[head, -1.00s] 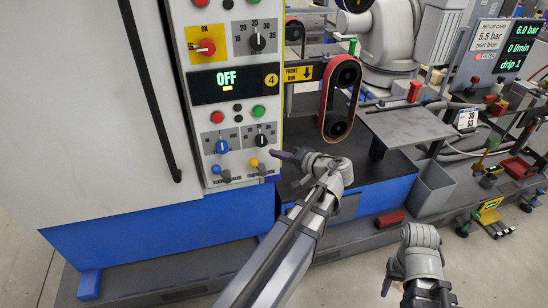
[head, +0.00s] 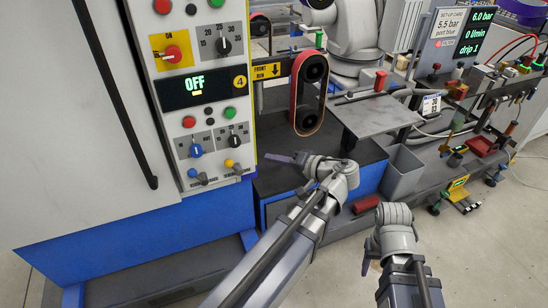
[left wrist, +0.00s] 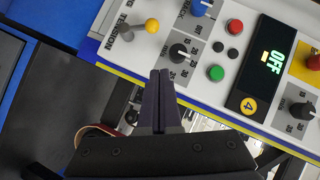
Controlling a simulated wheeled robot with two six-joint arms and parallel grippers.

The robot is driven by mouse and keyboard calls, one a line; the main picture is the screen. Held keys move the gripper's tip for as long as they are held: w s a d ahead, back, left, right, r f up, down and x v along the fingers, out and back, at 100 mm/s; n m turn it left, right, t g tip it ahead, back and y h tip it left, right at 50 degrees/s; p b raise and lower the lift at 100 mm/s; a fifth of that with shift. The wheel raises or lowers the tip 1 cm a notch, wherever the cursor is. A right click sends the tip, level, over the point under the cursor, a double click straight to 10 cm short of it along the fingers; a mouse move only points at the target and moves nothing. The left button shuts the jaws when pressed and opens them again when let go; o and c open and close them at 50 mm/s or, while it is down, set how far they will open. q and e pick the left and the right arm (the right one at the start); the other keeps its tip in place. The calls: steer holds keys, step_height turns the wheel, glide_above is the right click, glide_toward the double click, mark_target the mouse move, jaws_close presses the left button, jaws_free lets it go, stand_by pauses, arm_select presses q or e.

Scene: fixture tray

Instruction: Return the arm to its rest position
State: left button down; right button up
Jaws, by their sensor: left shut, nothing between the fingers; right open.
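My left gripper (head: 284,158) reaches in front of the machine, over the dark bench top beside the control panel (head: 203,100). Its fingers are shut with nothing between them. In the left wrist view the shut fingers (left wrist: 161,100) point at the panel, near a black knob (left wrist: 182,52) and a yellow-tipped toggle (left wrist: 151,26). I cannot tell from these frames how far they are from it. My right gripper (head: 368,262) hangs low at the right over the floor, open and empty. The panel display (head: 197,86) reads OFF.
A belt sander (head: 309,93) stands right of the panel. A grey bin (head: 402,174) and a red block (head: 366,204) lie beyond my arms. A grey plate (head: 385,117) and a fixture bench are at the right. The floor at the lower right is free.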

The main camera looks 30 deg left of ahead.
arm_select(q)
steer(key=s+d+f+m+g+h, duration=0.1)
steer(key=s+d+f+m+h, duration=0.1)
steer(key=s+d+f+h, duration=0.45)
steer(key=s+d+f+m+h, duration=0.1)
steer(key=d+f+m+h, duration=0.2)
steer(key=d, duration=0.6)
steer(key=s+d+f+m+g+h, duration=0.1)
steer(key=s+d+f+m+h, duration=0.2)
steer(key=d+f, duration=0.4)
step_height(320, 180, up, 16)
steer(key=d+n+p, duration=0.1)
steer(key=p, duration=1.4)
steer(key=shift+s+d+h, duration=0.15)
steer(key=shift+s+h, duration=0.15)
steer(key=shift+h, duration=0.15)
